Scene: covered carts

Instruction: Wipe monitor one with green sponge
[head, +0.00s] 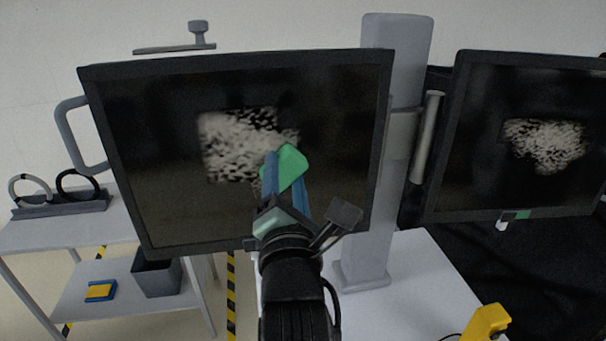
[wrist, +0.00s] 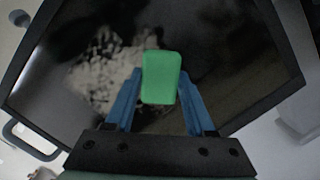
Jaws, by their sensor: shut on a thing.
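My gripper (head: 285,187) has blue fingers and is shut on a green sponge (head: 291,164). The sponge also shows upright between the fingers in the wrist view (wrist: 161,78). A large monitor (head: 330,110) with a dark screen stands in front of me, with a pale speckled smudge (head: 228,140) left of its centre. The sponge is in front of the smudge's lower right part; I cannot tell whether it touches the screen. A second monitor (head: 470,100) with a similar smudge (head: 545,142) stands at the right. I see no number on either monitor.
A grey column (head: 385,200) stands between the monitors on a white cart top (head: 430,265). A side cart at the left (head: 35,235) holds rings on a stand, with a grey bin (head: 157,278) and a blue-yellow block (head: 99,291) below. A yellow object (head: 487,323) is at the lower right.

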